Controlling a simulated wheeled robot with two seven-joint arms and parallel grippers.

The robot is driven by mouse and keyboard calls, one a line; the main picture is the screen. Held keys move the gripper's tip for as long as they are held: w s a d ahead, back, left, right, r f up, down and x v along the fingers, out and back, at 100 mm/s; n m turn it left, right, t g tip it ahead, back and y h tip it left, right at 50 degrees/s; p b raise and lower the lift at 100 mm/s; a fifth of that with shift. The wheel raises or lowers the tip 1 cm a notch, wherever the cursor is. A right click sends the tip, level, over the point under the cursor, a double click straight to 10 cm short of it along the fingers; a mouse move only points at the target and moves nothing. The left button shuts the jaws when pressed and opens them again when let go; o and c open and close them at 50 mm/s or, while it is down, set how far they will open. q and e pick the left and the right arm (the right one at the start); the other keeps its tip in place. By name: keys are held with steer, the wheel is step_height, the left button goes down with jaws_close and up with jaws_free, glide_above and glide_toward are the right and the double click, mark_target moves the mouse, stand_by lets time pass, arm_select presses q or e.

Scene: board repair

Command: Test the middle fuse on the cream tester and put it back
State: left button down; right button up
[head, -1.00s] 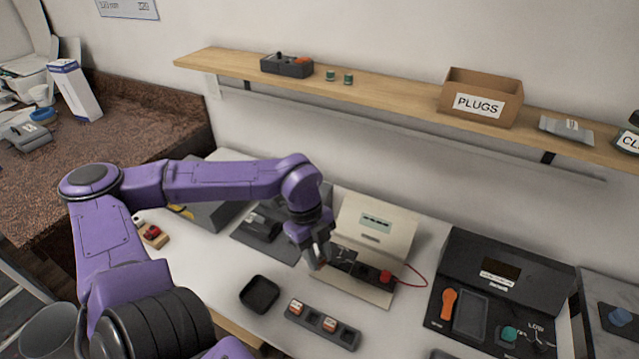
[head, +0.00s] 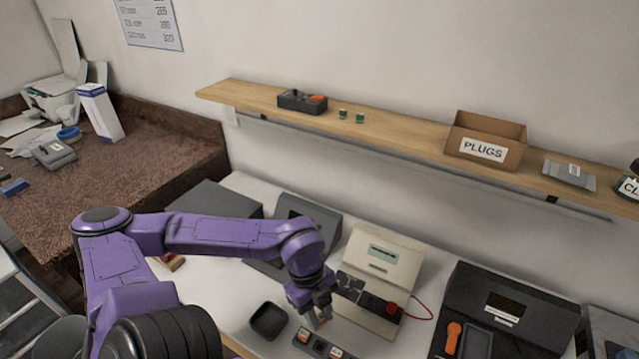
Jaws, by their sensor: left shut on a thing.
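The cream tester (head: 398,257) stands against the back, with a small display, a dark front panel and a red knob (head: 392,309). My left gripper (head: 321,322) points down in front of the tester, shut on a small fuse that shows only as a bit of orange between the fingertips. It is close above the dark fuse rack (head: 318,346), apart from the tester. In the rack, one white and orange fuse (head: 303,335) sits left of the gripper and another (head: 336,352) to its right. The rack's lower part is cut off by the frame. My right gripper is not in view.
A black square tray (head: 268,321) lies left of the rack. A dark device (head: 500,305) with an orange handle stands at right. A wooden shelf (head: 400,140) with a PLUGS box (head: 485,140) runs above the bench. A red wire curves beside the tester.

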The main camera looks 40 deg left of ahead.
arm_select(q)
steer(key=shift+f+b, duration=3.75)
steer(key=shift+f, duration=1.1)
steer(key=shift+f+b, duration=1.15)
steer(key=shift+f, duration=0.5)
steer(key=c, duration=0.5)
jaws_free()
steer(key=shift+r, duration=0.1)
steer(key=shift+r+p, duration=1.5)
steer(key=shift+p, duration=0.2)
